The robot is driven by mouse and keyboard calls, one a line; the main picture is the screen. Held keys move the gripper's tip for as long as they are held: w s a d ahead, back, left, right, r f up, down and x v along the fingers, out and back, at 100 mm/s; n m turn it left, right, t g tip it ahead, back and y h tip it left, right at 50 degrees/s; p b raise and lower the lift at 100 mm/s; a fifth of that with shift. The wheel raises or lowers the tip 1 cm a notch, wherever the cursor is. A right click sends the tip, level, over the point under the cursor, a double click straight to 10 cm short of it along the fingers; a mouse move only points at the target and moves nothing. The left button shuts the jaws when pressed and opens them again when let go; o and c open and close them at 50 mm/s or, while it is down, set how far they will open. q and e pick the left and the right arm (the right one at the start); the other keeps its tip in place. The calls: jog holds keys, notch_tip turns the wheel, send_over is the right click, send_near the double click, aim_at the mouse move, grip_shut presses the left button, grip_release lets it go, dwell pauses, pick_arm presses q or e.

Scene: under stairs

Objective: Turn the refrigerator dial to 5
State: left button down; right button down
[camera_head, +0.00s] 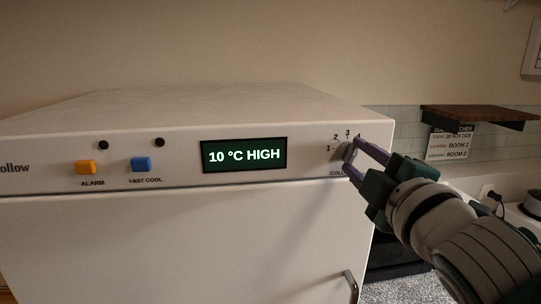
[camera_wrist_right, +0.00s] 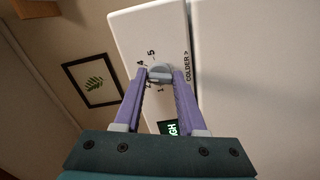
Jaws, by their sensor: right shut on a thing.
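The refrigerator (camera_head: 180,240) is white, with a control panel along its top front. Its grey dial (camera_head: 348,153) is at the panel's right end, with numbers around it; 1, 2, 3 and 4 show in the head view. My right gripper (camera_head: 356,157) reaches in from the right with its purple fingers shut on the dial. In the right wrist view the dial (camera_wrist_right: 160,74) sits between the two fingertips, and a 5 is printed beyond it. I cannot tell for sure which number the dial points to. The display (camera_head: 244,155) reads "10 °C HIGH". My left gripper is not in view.
An orange ALARM button (camera_head: 86,167) and a blue FAST COOL button (camera_head: 141,164) stick out of the panel to the left. A door handle (camera_head: 351,287) is below the dial. A wooden shelf (camera_head: 474,116) is on the wall behind my right arm.

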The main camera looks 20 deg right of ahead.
jog(key=m, duration=1.1)
jog(key=shift+a+f+p, duration=0.1)
jog(key=shift+p, duration=0.3)
jog(key=shift+m, duration=0.7)
jog(key=shift+c, duration=2.4)
grip_release()
